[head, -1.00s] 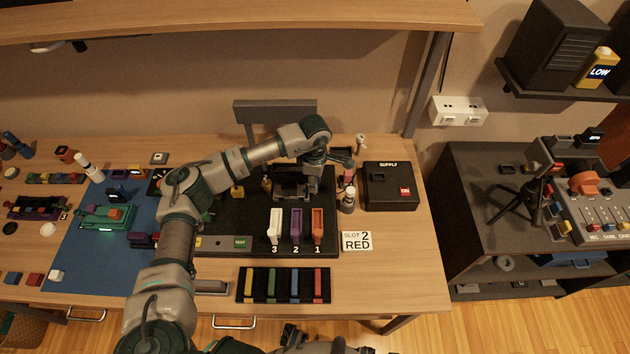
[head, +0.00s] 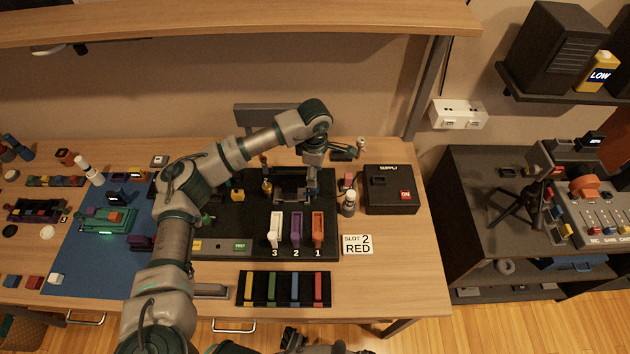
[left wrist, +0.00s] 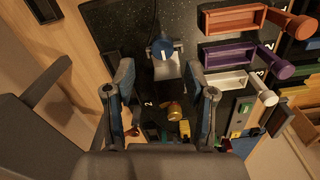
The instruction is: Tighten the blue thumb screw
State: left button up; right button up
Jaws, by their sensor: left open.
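The blue thumb screw (left wrist: 162,50) sits on a light grey bracket (left wrist: 167,71) on the dark speckled board, seen in the left wrist view. My left gripper (left wrist: 161,82) is open, with its two blue-padded fingers spread on either side of the view and nothing between them. The screw appears beyond the fingertips, roughly centred between them, and apart from them. In the head view my left gripper (head: 312,180) points down at the back right of the dark board (head: 262,222); I cannot make out the screw there.
White, purple and orange holders (head: 318,229) numbered 3, 2 and 1 stand in front of the gripper. A brass-coloured part (left wrist: 174,110) lies close by. A black supply box (head: 390,190) and a small bottle (head: 348,203) stand to the right.

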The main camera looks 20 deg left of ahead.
pick_arm(q)
notch_tip(320, 180, up, 6)
jog(key=shift+r, duration=0.25)
dwell(0.4)
